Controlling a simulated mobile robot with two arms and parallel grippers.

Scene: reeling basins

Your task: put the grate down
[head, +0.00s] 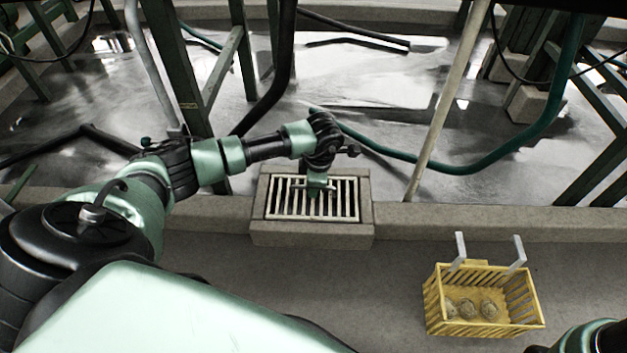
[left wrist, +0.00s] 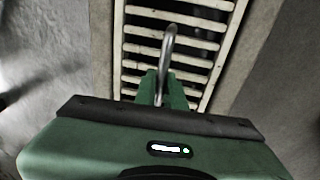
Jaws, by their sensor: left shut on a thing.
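The grate (head: 290,207) is a pale, barred rectangle. In the head view it lies level at the opening of a stone block, and I cannot tell whether it rests fully in its frame. My left gripper (head: 316,186) is over the grate, pointing down, shut on its raised metal handle. In the left wrist view the curved handle (left wrist: 168,60) runs between the green fingers, with the grate's bars (left wrist: 140,49) behind it. Dark gaps show between the bars. Of my right arm only a green part shows at the bottom right corner; its gripper is out of view.
The stone block (head: 310,238) sits in a low curb (head: 480,218). A yellow basket (head: 513,309) with several round lumps stands at the lower right, with two grey hooks. A pale pole (head: 445,110) and a green hose (head: 470,168) are behind the curb. The wet floor has open patches.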

